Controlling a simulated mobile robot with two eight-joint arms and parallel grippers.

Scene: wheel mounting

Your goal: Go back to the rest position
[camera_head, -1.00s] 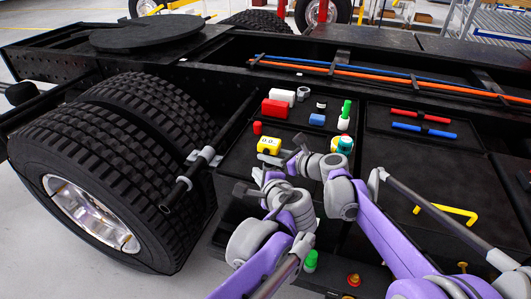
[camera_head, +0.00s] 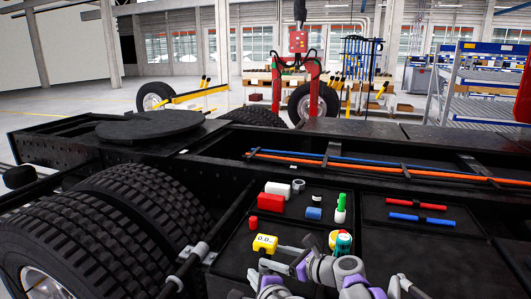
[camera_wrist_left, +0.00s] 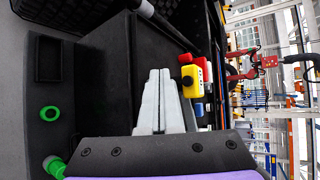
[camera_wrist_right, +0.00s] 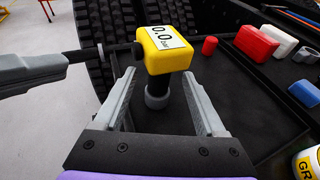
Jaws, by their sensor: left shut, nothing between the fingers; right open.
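My left gripper (camera_head: 248,279) is low in the head view, partly cut off by the frame. In the left wrist view its two grey fingers (camera_wrist_left: 160,75) are closed together and empty. My right gripper (camera_head: 270,258) is just above it in the head view. In the right wrist view its fingers (camera_wrist_right: 155,88) are spread apart. A yellow gauge (camera_head: 265,243) reading 0.0 stands on the black tray just beyond them; in the right wrist view the gauge (camera_wrist_right: 165,45) shows between and past the fingertips. I cannot tell whether they touch it.
Black tray (camera_head: 236,258) holds a red box (camera_head: 271,204), blue block (camera_head: 314,213), green-capped bottle (camera_head: 341,205) and other small parts. Red and blue bars (camera_head: 421,218) lie in the right tray. Large tyres (camera_head: 90,235) stand at left. A red stand (camera_head: 316,95) is behind.

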